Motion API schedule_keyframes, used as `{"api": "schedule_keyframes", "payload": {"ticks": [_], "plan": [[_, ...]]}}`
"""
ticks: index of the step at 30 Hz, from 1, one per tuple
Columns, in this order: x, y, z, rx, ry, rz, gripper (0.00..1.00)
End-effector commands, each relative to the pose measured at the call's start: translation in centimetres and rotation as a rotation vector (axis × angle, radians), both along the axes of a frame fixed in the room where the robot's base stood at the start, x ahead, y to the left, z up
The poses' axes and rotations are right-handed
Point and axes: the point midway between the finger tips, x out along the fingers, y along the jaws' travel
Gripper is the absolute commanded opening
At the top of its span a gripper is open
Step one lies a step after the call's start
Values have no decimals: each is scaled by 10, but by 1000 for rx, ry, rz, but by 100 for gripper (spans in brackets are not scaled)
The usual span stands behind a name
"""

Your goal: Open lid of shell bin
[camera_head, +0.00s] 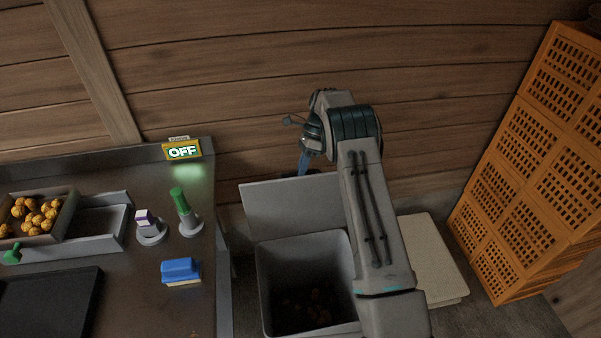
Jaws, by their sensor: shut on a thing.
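The shell bin (252,279) is a grey box on the floor to the right of the workbench. Its grey lid (280,207) stands raised at the back, tilted up near the wall, and the mouth is open. Dark contents with some brownish bits lie at the bottom. My gripper (303,172) is at the lid's top edge, pointing down, shut on the lid. Its fingertips are small and partly hidden behind the lid. My arm covers the right part of the lid and the bin's right side.
Orange crates (535,175) are stacked right. A pale slab (432,258) lies on the floor. The wooden wall is close behind.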

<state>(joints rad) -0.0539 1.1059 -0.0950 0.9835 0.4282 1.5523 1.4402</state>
Motion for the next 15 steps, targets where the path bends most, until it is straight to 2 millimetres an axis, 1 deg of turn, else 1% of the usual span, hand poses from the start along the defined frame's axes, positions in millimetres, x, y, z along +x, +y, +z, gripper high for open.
{"api": "schedule_keyframes", "payload": {"ticks": [1, 7, 15], "plan": [[-1, -2, -11, -3, 9, -2, 0], [3, -7, -12, -2, 11, -12, 0], [3, -10, -12, -3, 13, -17, 0]]}}
